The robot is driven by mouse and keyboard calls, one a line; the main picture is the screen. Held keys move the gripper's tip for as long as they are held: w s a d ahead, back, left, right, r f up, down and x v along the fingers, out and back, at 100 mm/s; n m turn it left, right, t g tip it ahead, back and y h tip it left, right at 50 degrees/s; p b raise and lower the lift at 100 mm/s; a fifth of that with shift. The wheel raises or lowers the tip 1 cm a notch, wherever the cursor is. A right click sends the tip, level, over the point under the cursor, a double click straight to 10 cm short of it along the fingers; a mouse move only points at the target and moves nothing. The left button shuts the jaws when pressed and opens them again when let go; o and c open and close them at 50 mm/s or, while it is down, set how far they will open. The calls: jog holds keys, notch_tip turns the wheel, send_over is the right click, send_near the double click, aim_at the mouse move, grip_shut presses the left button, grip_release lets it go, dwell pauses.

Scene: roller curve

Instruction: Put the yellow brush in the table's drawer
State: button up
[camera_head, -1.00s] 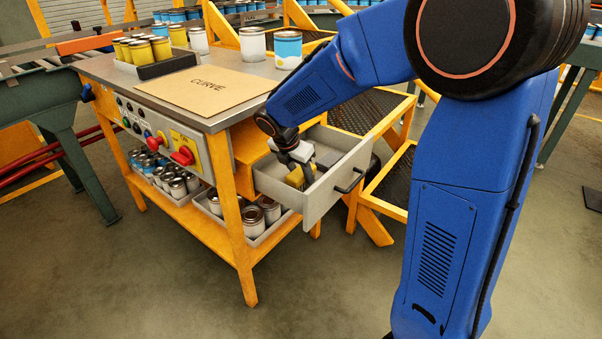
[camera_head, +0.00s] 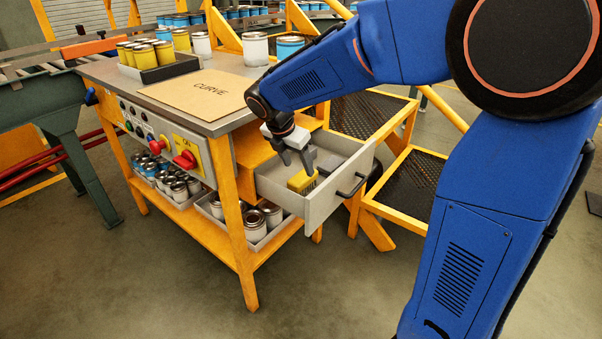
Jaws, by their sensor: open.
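The yellow brush (camera_head: 301,182) lies inside the open drawer (camera_head: 322,203), near its front left part. The drawer is grey with a dark handle and is pulled out from the table (camera_head: 240,87). My gripper (camera_head: 297,168) is open and empty, pointing down just above the brush, apart from it as far as I can see. The brush's lower side is hidden by the drawer wall.
A cardboard sheet marked CURVE (camera_head: 205,92) and a dark tray of yellow cans (camera_head: 168,70) lie on the tabletop. White and blue cans stand at its back edge. A control panel (camera_head: 165,142) faces front. Yellow steps (camera_head: 385,125) stand right of the drawer.

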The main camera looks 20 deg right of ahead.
jog(key=v, duration=0.5)
jog(key=s+d+r+m+y, duration=0.1)
jog(key=s+d+m, duration=0.3)
jog(key=s+m, duration=0.3)
jog(key=s+d+m+y, duration=0.1)
jog(key=s+d+m, duration=0.35)
jog(key=s, duration=0.35)
jog(key=s+d+f+m+t, duration=0.1)
jog(key=s+f+m, duration=0.1)
jog(key=s+m, duration=0.5)
jog(key=s+f+m+t+y, duration=0.1)
jog(key=s+f+m, duration=0.1)
jog(key=s+m, duration=0.4)
jog(key=shift+s+d+m+y, duration=0.3)
jog(key=shift+s+d+m, duration=0.1)
jog(key=shift+s, duration=0.65)
